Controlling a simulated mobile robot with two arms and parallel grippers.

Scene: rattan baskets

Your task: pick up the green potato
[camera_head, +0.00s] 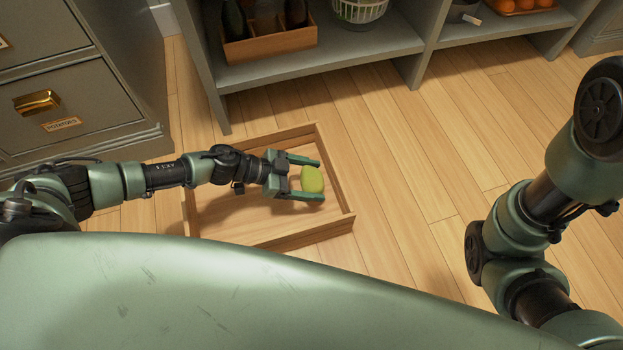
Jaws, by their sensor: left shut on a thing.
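The green potato (312,179) is between the two fingers of my left gripper (311,180), over the right part of a shallow wooden tray (351,222) on the floor. My left gripper is shut on it, with one finger on its far side and one on its near side. I cannot tell whether the potato touches the tray bottom. My right arm shows at the right edge, but its gripper is out of view.
A grey shelf unit (330,65) stands behind the tray, with a wooden crate of bottles (270,43) and a white basket (358,12). A grey drawer cabinet (75,80) stands at the left. Wooden floor (430,160) is clear right of the tray.

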